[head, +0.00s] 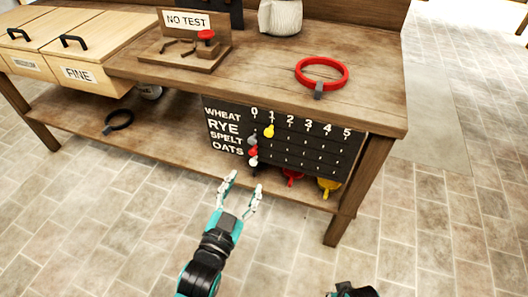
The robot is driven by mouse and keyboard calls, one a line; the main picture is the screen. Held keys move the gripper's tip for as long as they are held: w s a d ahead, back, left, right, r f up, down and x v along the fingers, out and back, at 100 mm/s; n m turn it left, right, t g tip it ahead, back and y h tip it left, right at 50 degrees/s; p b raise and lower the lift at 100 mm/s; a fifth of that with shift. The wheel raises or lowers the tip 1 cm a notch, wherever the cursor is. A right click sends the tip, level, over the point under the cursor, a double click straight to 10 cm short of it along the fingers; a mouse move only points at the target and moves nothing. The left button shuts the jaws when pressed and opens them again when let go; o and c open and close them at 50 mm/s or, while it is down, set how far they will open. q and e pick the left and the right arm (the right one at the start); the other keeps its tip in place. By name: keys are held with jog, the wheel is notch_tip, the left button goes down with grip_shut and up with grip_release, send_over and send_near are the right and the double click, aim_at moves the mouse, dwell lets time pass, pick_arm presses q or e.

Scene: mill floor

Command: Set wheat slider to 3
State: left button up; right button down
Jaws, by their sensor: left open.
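The black slider board (310,157) hangs on the front of the bench, with rows WHEAT, RYE, SPELT and OATS and columns 0 to 5. The yellow knob (268,131), in the top (wheat) row, sits under about 1. A grey knob (252,140), a red knob (253,152) and a whitish knob (253,162) sit near 0 in the rows below. My left gripper (245,181) is open and empty, in front of and below the board's left part, apart from the knobs. My right gripper is not visible; only a dark part shows at the bottom edge.
The bench top holds a red ring (322,73), a NO TEST stand (187,50) and a pale pot (281,17). Drawers (68,60) are at left. Red and yellow items (328,187) show below the board. The tiled floor is clear.

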aim_at(268, 135)
pick_arm(q)
jog(key=b+x, duration=0.2)
jog(key=x, duration=1.4)
jog(key=shift+f, duration=0.1)
jog(key=shift+w+d, duration=0.1)
jog(key=shift+w, duration=0.45)
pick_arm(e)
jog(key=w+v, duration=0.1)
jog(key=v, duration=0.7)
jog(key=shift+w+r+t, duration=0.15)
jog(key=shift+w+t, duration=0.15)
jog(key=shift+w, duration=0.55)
pick_arm(q)
grip_shut()
